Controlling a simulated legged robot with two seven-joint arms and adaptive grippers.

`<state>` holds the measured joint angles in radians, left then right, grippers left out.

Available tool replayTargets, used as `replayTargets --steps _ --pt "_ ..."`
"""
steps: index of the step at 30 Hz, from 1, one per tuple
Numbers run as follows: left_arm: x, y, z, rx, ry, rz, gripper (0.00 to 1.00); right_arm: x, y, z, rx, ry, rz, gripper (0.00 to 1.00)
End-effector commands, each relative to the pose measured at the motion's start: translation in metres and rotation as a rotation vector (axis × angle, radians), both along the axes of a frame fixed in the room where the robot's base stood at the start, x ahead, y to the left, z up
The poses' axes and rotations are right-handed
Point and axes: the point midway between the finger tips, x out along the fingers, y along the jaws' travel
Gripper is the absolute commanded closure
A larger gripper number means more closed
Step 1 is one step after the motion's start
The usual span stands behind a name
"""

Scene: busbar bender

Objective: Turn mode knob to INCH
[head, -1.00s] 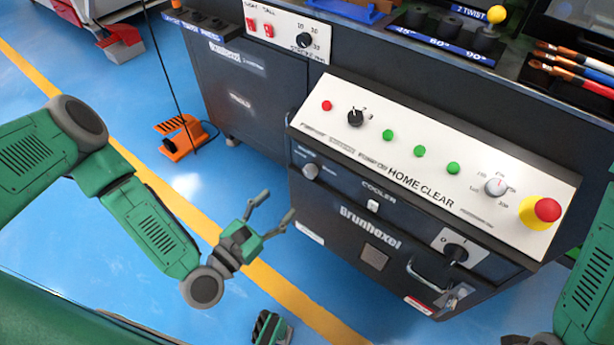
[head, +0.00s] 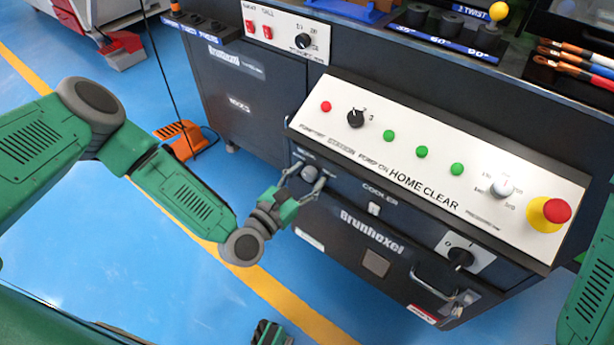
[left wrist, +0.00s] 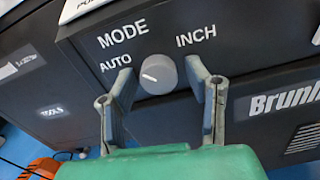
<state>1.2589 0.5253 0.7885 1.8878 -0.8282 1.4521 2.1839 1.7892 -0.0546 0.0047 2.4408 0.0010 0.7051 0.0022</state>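The mode knob (left wrist: 158,74) is a round grey knob on the dark front of the bender, with MODE above it, AUTO to its left and INCH to its upper right. Its pale pointer line points left, towards AUTO. In the head view the knob (head: 309,174) is partly covered by my left fingers. My left gripper (left wrist: 166,82) is open, with one finger on each side of the knob; a narrow gap shows on both sides, and I cannot tell whether either finger touches. My left gripper also shows in the head view (head: 300,180).
Above is the sloped white panel (head: 330,128) with a black knob, green buttons and a red emergency stop (head: 557,211). A cooler switch (head: 374,208) and a rotary switch (head: 461,257) are to the right. An orange foot pedal (head: 180,138) stands on the blue floor.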

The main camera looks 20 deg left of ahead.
Motion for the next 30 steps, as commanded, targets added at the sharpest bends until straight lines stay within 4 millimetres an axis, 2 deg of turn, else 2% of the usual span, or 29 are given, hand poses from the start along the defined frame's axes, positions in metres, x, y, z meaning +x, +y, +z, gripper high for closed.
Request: replayTargets --steps 1,3,17,30 --pt "-0.0001 0.0003 -0.0002 0.000 0.000 0.000 0.79 0.0000 0.0000 0.0000 0.000 0.000 0.000 1.00" --pt "-0.0003 0.0004 -0.0003 0.000 0.000 0.000 1.00 0.0000 0.0000 0.0000 0.000 0.000 0.000 1.00" --pt "-0.0008 0.0004 -0.0008 0.070 -0.023 -0.001 1.00 0.0001 0.0000 0.0006 0.000 0.000 0.000 1.00" --pt "-0.0013 0.0012 -0.0013 0.409 -0.143 -0.002 1.00 0.0001 0.0000 0.0059 0.000 0.000 0.000 1.00"
